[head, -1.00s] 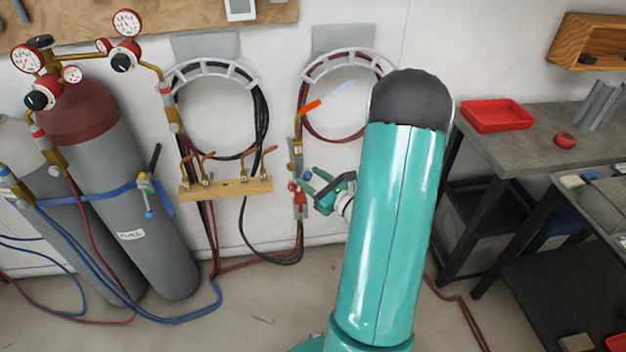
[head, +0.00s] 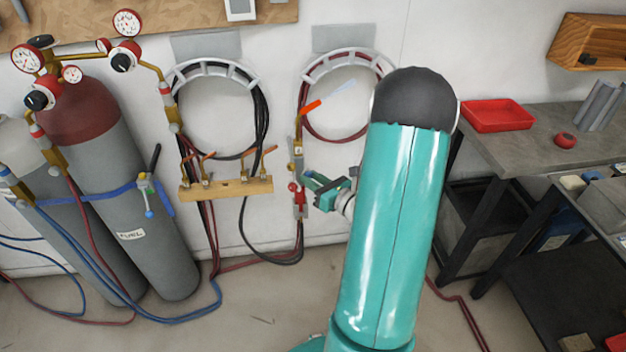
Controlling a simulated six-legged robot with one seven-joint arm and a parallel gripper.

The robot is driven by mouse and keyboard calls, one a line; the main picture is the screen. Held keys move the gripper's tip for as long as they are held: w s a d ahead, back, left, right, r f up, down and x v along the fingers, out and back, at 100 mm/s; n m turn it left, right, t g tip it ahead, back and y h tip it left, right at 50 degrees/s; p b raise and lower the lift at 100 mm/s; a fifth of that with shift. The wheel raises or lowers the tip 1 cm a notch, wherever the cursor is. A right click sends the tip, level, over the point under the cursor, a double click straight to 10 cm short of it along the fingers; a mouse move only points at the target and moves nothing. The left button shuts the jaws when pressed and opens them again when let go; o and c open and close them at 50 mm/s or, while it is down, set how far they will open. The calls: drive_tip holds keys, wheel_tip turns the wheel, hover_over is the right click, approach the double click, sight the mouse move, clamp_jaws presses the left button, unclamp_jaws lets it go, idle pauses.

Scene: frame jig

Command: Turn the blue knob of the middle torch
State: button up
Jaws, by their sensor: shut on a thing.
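A brass torch (head: 297,148) hangs upright against the wall right of the wooden rack, with an orange tip (head: 310,107) and a pale flame-like streak above it. A red knob (head: 294,187) shows on the left of its lower body. My gripper (head: 308,179) reaches in from the right, at the torch's lower body. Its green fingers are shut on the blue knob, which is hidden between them. My teal arm link covers the area to the right of the gripper.
A wooden rack (head: 228,188) with several copper-tipped torches is left of the gripper. Gas cylinders (head: 160,230) with gauges stand further left. Hoses hang on wall hooks and run along the floor. A workbench (head: 530,140) with a red tray (head: 497,115) is at right.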

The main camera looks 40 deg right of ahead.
drive_tip(key=m+g, duration=0.1)
drive_tip(key=m, duration=0.5)
drive_tip(key=shift+r+y, duration=0.1)
drive_tip(key=shift+y, duration=0.3)
drive_tip(key=shift+m, duration=0.3)
drive_tip(key=o, duration=1)
drive_tip(key=shift+s+d, duration=0.1)
drive_tip(key=s, duration=0.4)
drive_tip(key=s+r, duration=0.1)
drive_tip(key=s, duration=0.4)
drive_tip(key=s+d, duration=0.1)
drive_tip(key=s, duration=0.3)
drive_tip(key=shift+s+r, duration=0.25)
drive_tip(key=shift+r, duration=0.05)
